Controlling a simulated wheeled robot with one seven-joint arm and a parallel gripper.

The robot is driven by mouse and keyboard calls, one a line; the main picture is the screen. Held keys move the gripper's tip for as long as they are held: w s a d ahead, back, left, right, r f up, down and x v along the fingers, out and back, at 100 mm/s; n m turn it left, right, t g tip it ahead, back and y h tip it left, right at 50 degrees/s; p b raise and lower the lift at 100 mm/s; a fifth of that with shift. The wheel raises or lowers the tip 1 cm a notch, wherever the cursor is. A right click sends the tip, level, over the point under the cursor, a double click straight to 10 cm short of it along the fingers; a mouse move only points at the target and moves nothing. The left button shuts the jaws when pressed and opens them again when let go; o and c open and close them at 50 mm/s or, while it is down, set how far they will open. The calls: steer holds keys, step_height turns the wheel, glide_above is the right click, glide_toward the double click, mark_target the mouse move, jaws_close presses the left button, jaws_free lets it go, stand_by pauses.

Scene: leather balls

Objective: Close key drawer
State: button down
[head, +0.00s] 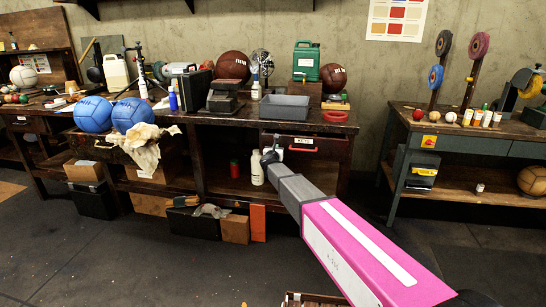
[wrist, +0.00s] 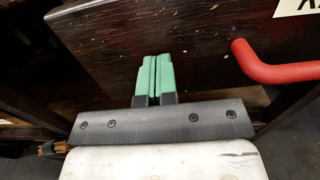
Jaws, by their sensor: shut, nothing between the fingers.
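The key drawer (head: 329,146) has a dark wooden front with a white "KEYS" label and a red handle (head: 302,149), under the right end of the long bench. In the wrist view its dark front (wrist: 195,45) fills the upper part, with the red handle (wrist: 275,68) at right and part of the label at top right. My gripper (wrist: 153,62) has green fingers pressed together and empty, in front of the panel left of the handle. Contact with the wood cannot be told. In the head view my gripper (head: 268,158) is at the drawer's left side. How far the drawer stands out is unclear.
The long bench holds a grey tray (head: 284,107), a red ring (head: 335,117) and several balls. A white bottle (head: 257,168) stands on the shelf below. At left, a cloth (head: 140,150) hangs over an open drawer. A second bench (head: 480,130) stands at right. The floor in front is mostly clear.

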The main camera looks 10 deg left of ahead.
steer(key=w, duration=0.6)
steer(key=shift+w+d+r, duration=0.1)
steer(key=shift+w, duration=0.25)
